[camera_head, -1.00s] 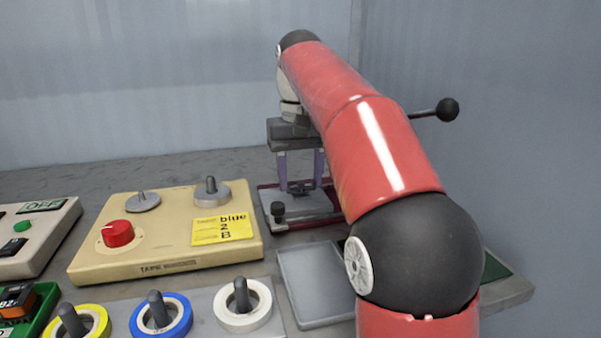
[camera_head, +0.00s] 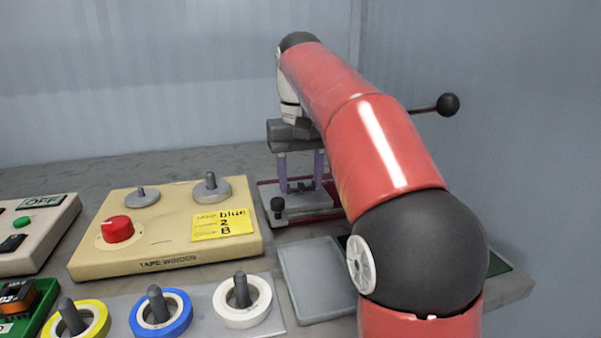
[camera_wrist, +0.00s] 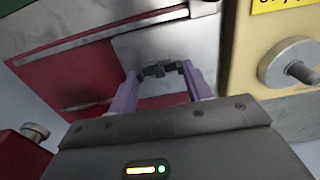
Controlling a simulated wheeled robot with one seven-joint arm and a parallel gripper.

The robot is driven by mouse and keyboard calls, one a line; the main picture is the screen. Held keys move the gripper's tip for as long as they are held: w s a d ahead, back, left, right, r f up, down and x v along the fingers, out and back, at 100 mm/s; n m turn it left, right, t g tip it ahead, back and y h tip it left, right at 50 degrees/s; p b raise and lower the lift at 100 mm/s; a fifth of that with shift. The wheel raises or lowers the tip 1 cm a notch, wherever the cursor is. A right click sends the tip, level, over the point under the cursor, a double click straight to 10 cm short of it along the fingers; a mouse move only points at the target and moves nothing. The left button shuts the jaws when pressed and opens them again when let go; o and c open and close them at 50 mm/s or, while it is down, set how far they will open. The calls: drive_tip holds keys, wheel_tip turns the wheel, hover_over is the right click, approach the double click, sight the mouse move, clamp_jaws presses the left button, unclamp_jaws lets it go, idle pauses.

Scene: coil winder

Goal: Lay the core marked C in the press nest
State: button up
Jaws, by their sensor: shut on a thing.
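My gripper (camera_head: 301,187) has two purple fingers pointing down over the press (camera_head: 268,192), a grey plate on a red base. The fingers are shut on a small dark core (camera_wrist: 160,69), which shows between their tips in the wrist view. No letter is readable on it. The core is low over the press's grey plate (camera_wrist: 150,42). I cannot tell whether it touches the plate. The nest itself is not clearly visible, hidden around the fingertips and core.
The press lever ends in a black ball (camera_head: 448,105) at right. A beige tape winder (camera_head: 165,240) stands left of the press. A grey tray (camera_head: 318,285) lies empty in front. Tape rolls on pegs stand at the front, beside a green bin (camera_head: 32,322) holding a dark-and-orange part.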

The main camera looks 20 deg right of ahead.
drive_tip(key=o, duration=1.1)
drive_tip(key=shift+r, duration=0.1)
wheel_tip(320, 180, up, 5)
drive_tip(key=shift+r+p, duration=0.1)
drive_tip(key=shift+p, duration=1.1)
drive_tip(key=shift+r, duration=1)
